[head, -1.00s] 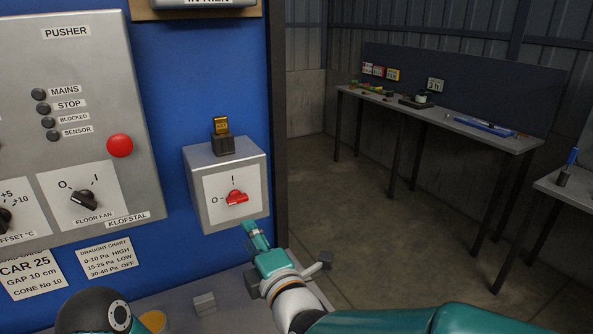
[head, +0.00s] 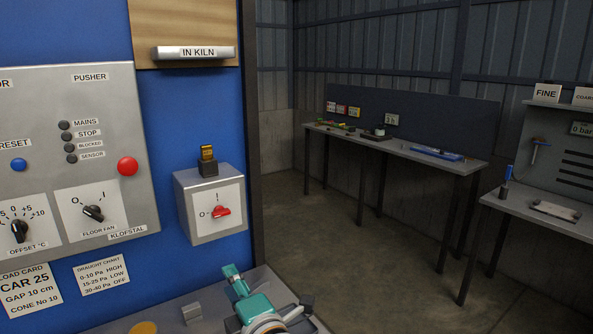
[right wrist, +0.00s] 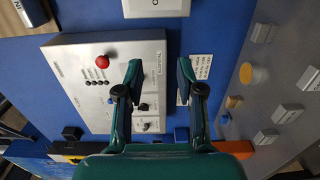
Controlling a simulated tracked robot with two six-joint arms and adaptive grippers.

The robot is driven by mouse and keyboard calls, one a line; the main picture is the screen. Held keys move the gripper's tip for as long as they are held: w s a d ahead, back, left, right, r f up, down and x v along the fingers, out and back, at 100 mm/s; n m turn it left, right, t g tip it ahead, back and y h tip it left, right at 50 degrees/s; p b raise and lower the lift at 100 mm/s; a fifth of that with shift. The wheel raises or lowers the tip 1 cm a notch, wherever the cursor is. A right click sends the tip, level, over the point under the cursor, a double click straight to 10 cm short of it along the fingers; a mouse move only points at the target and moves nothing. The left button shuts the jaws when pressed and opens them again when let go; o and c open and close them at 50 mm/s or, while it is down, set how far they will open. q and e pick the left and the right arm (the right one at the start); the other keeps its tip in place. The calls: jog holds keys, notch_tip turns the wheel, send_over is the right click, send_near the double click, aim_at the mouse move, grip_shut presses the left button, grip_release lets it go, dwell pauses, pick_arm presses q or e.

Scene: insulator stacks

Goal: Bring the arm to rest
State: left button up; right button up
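My right gripper (head: 234,276) is at the bottom of the head view, below the grey switch box (head: 184,219) and apart from it. In the right wrist view its two fingers (right wrist: 160,82) are spread with nothing between them. The box carries a red rotary switch (head: 221,212), its handle pointing about level, toward the O side. A small black block with a yellow-labelled piece (head: 207,153) sits on top of the box. My left gripper is not in view.
The grey pusher panel (head: 110,170) is on the blue wall at left. A grey ledge (head: 262,280) lies under my right gripper, with a small grey block (head: 191,313) on it. Benches (head: 400,150) stand at the right, with open floor (head: 330,250) before them.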

jog(key=w+d+f+m+g+h, duration=0.1)
jog(key=w+d+f+m+h, duration=0.15)
jog(key=d+f, duration=0.75)
jog(key=w+d+f+m+g+h, duration=0.25)
jog(key=d+f, duration=0.45)
jog(key=f, duration=0.6)
jog(key=s+d+f+m+g+h, duration=0.1)
jog(key=s+d+f+m+g, duration=0.15)
jog(key=s+d+f, duration=0.35)
jog(key=s+d+f+m+g+h, duration=0.1)
jog(key=s+f+m, duration=0.3)
jog(key=f, duration=0.5)
jog(key=s+f+m+g, duration=0.3)
jog(key=s+m, duration=0.4)
jog(key=s, duration=0.3)
jog(key=s+f+m+g+y, duration=0.1)
jog(key=s+f+m+g, duration=0.3)
jog(key=s+m, duration=0.4)
jog(key=s, duration=0.2)
jog(key=shift+s+y, duration=0.3)
jog(key=shift+s, duration=0.05)
